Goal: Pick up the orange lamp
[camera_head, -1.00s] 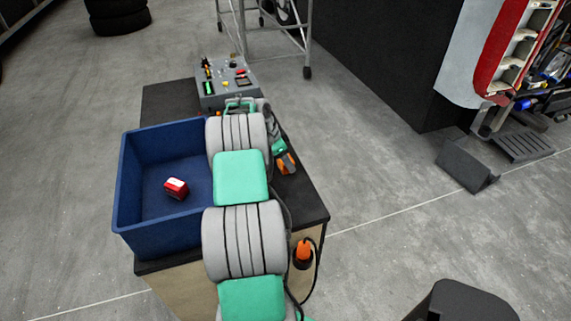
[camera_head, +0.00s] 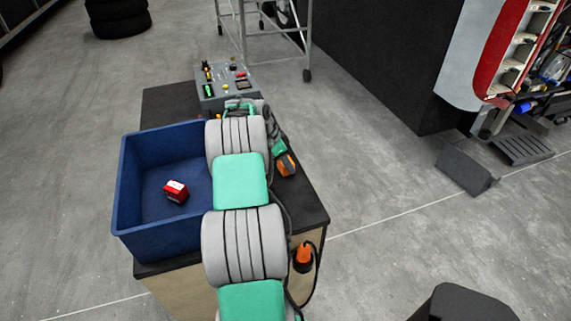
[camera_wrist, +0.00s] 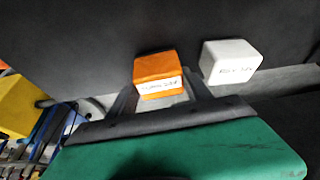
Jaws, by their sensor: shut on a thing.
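The orange lamp (camera_wrist: 158,68) is a small orange block with a white lettered label, in the middle of the wrist view. My gripper (camera_wrist: 160,88) has one grey finger on each side of it and is shut on it. A white block (camera_wrist: 231,60) with a lettered label stands just right of it, apart from it. Behind both is a dark surface. In the head view my arm hides the gripper, and I cannot make out the held lamp there.
A blue bin (camera_head: 125,195) holding a red-and-white box (camera_head: 176,191) stands on the dark-topped bench (camera_head: 313,207). A grey control box (camera_head: 228,86) is at the back. An orange-and-black item (camera_head: 286,165) lies right of my arm. An orange cabled item (camera_head: 303,257) hangs at the bench's side.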

